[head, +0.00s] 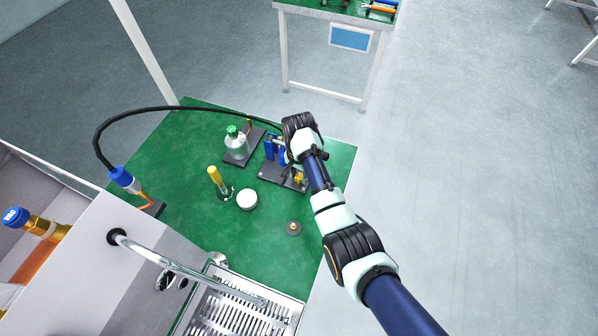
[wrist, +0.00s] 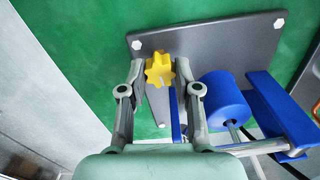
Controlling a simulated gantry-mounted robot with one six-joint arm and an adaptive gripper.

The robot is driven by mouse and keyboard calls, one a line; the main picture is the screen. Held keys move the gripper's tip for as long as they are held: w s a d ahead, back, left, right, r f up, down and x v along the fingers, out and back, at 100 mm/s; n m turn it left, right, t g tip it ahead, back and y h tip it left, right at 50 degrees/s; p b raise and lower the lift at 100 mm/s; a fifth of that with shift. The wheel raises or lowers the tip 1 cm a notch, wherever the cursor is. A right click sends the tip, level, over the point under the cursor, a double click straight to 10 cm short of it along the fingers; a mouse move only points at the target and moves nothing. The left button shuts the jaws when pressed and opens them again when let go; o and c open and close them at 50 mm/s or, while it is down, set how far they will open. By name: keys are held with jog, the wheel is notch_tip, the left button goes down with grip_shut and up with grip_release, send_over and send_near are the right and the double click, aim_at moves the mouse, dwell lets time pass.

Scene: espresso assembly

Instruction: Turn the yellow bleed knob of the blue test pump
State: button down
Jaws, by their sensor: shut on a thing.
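The yellow bleed knob (wrist: 159,70) is a lobed star knob on the blue test pump, over its dark grey base plate (wrist: 205,48). In the wrist view my gripper (wrist: 160,72) has one finger on each side of the knob and is shut on it. The pump's blue cylinder (wrist: 224,101) and blue bracket (wrist: 280,112) are just right of the fingers. In the head view the blue pump (head: 269,149) stands near the right side of the green table, and the yellow knob (head: 299,178) shows beside my forearm. My wrist partly covers the pump there.
A bottle with a green cap (head: 234,140) stands left of the pump. A yellow-handled tool (head: 215,177), a white round container (head: 247,198) and a small disc (head: 293,228) lie nearer. A black hose (head: 160,109) arcs to the pump. An espresso machine (head: 130,255) is at lower left.

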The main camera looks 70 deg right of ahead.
jog(key=n+p, duration=0.2)
jog(key=n, duration=0.1)
jog(key=shift+r+p, duration=0.25)
jog(key=shift+p, duration=0.15)
jog(key=n+p, duration=0.2)
jog(key=n, duration=0.3)
jog(key=shift+f, duration=0.1)
jog(key=n+p, duration=0.1)
jog(key=n, duration=0.2)
jog(key=shift+n, duration=0.3)
jog(key=n+p, duration=0.1)
jog(key=n, duration=0.3)
jog(key=shift+f, duration=0.1)
jog(key=n, duration=0.6)
jog(key=shift+n+p, duration=0.4)
jog(key=n, duration=0.6)
jog(key=shift+d, duration=0.1)
jog(key=c, duration=0.8)
grip_release()
